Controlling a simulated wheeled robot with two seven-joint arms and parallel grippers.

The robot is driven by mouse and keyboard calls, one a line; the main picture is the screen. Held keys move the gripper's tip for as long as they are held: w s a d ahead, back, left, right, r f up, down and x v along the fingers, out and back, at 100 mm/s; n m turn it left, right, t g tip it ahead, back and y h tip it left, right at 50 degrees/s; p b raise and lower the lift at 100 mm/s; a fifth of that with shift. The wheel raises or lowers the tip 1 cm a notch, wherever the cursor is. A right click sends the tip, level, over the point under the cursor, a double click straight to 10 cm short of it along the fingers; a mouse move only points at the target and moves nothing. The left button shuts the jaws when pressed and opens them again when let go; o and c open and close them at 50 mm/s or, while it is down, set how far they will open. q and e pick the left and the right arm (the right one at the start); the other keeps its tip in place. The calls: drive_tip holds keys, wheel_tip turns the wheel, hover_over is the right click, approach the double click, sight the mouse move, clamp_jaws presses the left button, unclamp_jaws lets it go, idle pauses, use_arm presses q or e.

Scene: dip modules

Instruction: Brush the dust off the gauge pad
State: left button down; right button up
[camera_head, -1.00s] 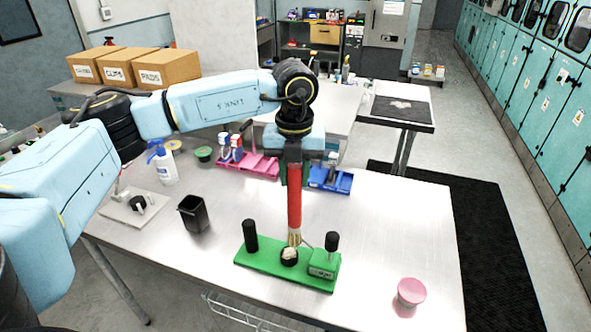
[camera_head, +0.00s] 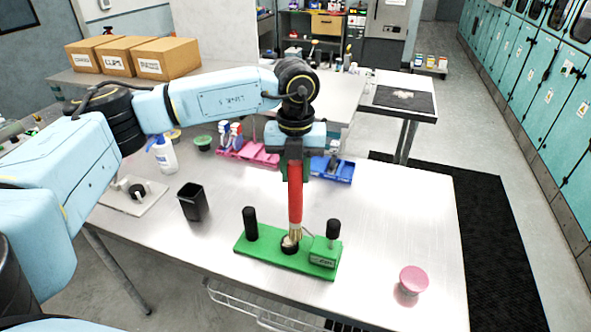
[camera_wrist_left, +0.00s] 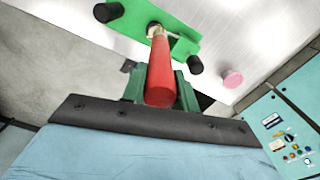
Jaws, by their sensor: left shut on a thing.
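My left gripper (camera_head: 295,178) is shut on a red-handled brush (camera_head: 296,202) and holds it nearly upright, bristles down. The brush also shows in the left wrist view (camera_wrist_left: 160,72) between the fingers (camera_wrist_left: 160,90). The pale bristles (camera_head: 295,234) are at the dark round gauge pad (camera_head: 290,246) in the middle of a green base (camera_head: 262,252); firm contact cannot be told. The base bears a black post (camera_head: 250,222) at its left and a green block (camera_head: 324,252) with a black knob at its right. The bristles hide part of the pad, and dust cannot be made out.
A black cup (camera_head: 192,202), a spray bottle (camera_head: 163,154) and a grey plate with a knob (camera_head: 132,194) stand left. Pink (camera_head: 250,155) and blue (camera_head: 334,170) trays lie behind. A pink round-topped thing (camera_head: 412,281) stands at right. The steel table (camera_head: 400,215) is clear between.

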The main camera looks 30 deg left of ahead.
use_arm(q)
drive_tip(key=shift+f+b, duration=0.55)
drive_tip(key=shift+f, duration=0.2)
idle(0.7)
drive_tip(key=a, duration=0.2)
drive_tip(key=shift+s+a, duration=0.3)
drive_tip(key=shift+a, duration=0.1)
drive_tip(key=shift+d, duration=0.1)
